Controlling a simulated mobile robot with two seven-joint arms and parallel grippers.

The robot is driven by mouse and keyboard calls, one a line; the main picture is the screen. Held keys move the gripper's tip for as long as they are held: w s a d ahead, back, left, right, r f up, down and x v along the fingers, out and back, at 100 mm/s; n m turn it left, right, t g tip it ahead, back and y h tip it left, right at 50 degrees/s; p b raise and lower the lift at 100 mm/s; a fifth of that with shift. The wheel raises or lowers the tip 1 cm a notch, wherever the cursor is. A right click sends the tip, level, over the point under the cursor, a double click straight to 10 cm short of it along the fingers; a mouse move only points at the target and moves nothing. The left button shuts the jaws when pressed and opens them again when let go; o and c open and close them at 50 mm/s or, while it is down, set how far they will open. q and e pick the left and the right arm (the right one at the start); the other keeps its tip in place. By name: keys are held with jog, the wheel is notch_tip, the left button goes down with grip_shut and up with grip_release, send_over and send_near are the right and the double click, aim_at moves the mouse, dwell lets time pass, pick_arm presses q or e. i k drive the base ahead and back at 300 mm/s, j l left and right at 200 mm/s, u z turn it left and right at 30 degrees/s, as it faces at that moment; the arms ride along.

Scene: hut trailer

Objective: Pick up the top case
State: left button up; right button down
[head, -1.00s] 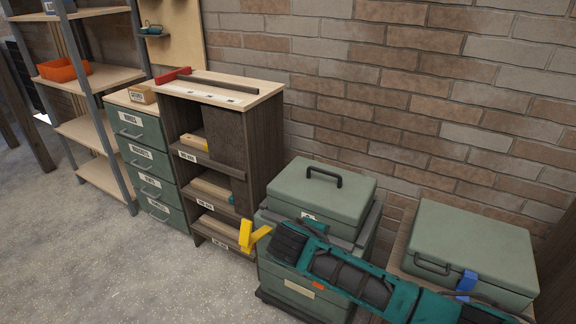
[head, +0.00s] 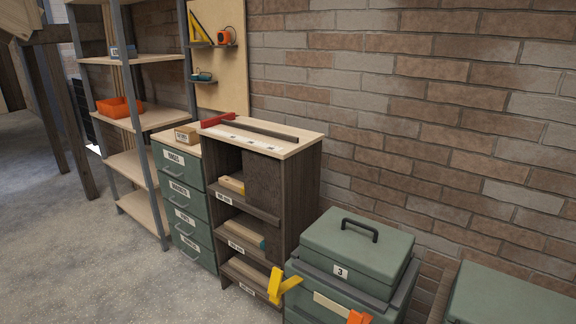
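The top case (head: 350,249) is a grey-green box with a dark handle on its lid and a white label reading 3 on its front. It lies flat on a lower green case (head: 330,303) with grey edge rails, at the bottom right of the head view. A yellow latch-like piece (head: 283,284) sticks out at the lower case's left. An orange piece (head: 358,318) shows on its front at the picture's bottom edge. The bottom of the stack is cut off. Neither of my grippers is in view.
Another green case (head: 505,299) is partly visible at the bottom right. A wooden shelf cabinet (head: 300,185) stands left of the stack, then green drawers (head: 183,205) and a metal rack (head: 140,165). A brick wall (head: 450,130) is behind. The floor (head: 100,265) at left is clear.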

aim_at(370, 257)
jog(key=i+l, duration=0.15)
jog(key=i, duration=0.45)
jog(key=i+l+z, duration=0.1)
jog(key=i, duration=0.5)
